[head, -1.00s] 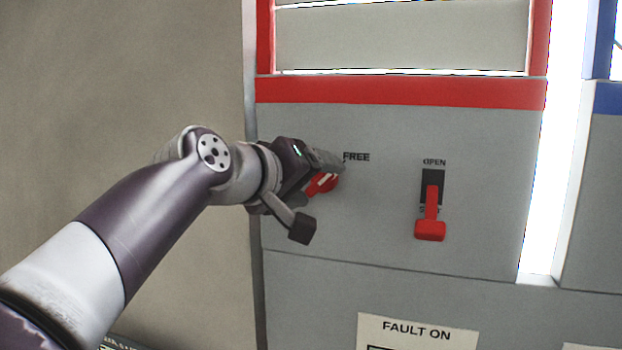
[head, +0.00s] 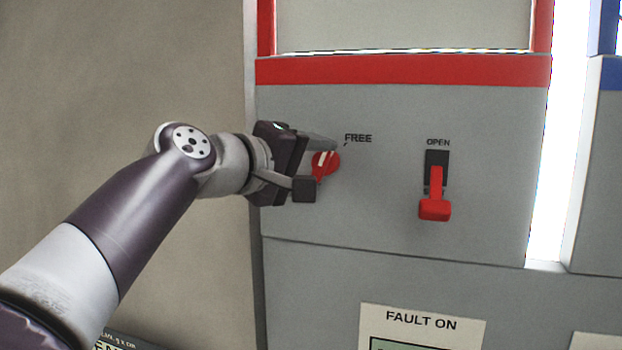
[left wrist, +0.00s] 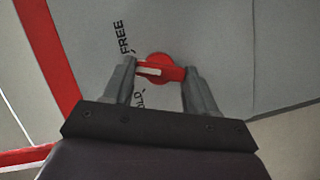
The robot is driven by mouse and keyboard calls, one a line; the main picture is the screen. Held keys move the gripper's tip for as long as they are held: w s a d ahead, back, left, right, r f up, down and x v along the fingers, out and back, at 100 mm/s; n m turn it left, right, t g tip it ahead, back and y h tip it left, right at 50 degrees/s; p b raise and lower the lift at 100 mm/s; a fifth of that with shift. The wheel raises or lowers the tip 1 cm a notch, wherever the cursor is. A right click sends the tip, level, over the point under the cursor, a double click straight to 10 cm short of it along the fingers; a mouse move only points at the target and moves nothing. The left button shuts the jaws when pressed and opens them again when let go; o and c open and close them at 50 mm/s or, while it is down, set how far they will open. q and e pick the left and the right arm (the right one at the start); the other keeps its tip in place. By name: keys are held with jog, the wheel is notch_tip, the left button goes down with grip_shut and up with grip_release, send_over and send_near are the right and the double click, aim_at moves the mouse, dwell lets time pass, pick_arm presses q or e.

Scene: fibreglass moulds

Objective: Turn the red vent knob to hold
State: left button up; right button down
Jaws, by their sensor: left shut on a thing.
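The red vent knob (head: 325,163) is on the grey panel, with a white pointer stripe on its grip bar. In the head view the stripe points nearly straight up, left of the FREE label (head: 358,138). My left gripper (head: 314,167) is shut on the knob's bar. In the left wrist view the knob (left wrist: 160,66) sits between the two fingers (left wrist: 160,74), and its stripe points left, between FREE (left wrist: 122,38) and a partly hidden label ending in OLD (left wrist: 140,101). In the head view that second label is hidden behind my gripper. My right gripper is not in view.
A red lever (head: 434,207) sits low in its black slot under OPEN, right of the knob. A red-framed opening is above, and a FAULT ON plate (head: 421,322) below. Free panel lies between knob and lever. A beige wall (head: 120,70) is on the left.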

pick_arm(q)
jog(key=n+b, duration=0.2)
jog(key=f+n+t+h+b, duration=0.1)
jog(key=shift+n+h+b, duration=0.3)
jog(key=shift+n+b, duration=0.05)
jog(key=shift+n, duration=0.05)
jog(key=n+t+b, duration=0.1)
jog(key=n+b, duration=0.1)
jog(key=n, duration=0.1)
jog(key=shift+n+b, duration=0.35)
jog(key=shift+n, duration=0.05)
jog(key=n+t+b, duration=0.2)
jog(key=n, duration=0.2)
jog(key=shift+d, duration=0.1)
jog(key=shift+s+r+n+t, duration=0.1)
jog(key=shift+n+t, duration=0.2)
jog(key=shift+n, duration=0.5)
jog(key=shift+r+n+b, duration=0.15)
jog(key=shift+n+b, duration=0.15)
